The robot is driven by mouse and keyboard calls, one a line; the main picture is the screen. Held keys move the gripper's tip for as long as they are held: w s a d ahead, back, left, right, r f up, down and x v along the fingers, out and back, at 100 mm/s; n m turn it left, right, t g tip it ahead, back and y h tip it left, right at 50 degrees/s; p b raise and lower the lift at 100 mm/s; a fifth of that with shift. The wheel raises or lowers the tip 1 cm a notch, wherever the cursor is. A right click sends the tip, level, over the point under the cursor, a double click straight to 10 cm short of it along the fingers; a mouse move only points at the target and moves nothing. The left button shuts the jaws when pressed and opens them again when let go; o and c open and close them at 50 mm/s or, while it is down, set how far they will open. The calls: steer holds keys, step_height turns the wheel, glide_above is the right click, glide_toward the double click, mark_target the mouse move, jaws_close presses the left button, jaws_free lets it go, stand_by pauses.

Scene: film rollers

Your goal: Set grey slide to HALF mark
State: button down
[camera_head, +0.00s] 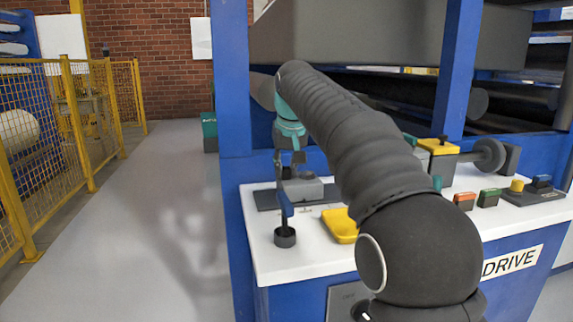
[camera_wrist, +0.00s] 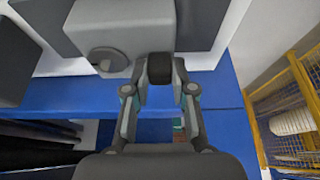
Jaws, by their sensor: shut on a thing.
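The grey slide (camera_head: 304,189) is a grey block on a dark flat base (camera_head: 267,199) on the white bench top, in the head view. In the wrist view the grey block (camera_wrist: 135,30) fills the upper middle, with a round disc on its face. My gripper (camera_head: 287,163) is at the block's left end, pointing down. No HALF mark is readable in either view. My arm hides part of the bench.
A dark cup (camera_head: 285,238) with a blue-handled tool stands at the bench's front left. A yellow tray (camera_head: 340,226) is beside it. Orange (camera_head: 465,201) and green (camera_head: 489,198) blocks stand to the right. Blue posts rise behind. The floor aisle at left is clear, along a yellow fence (camera_head: 80,130).

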steer(key=shift+a, duration=0.1)
steer(key=c, duration=1)
jaws_free()
steer(key=shift+o, duration=0.2)
steer(key=shift+r, duration=0.1)
steer(key=v, duration=1.2)
steer(key=shift+s, duration=0.15)
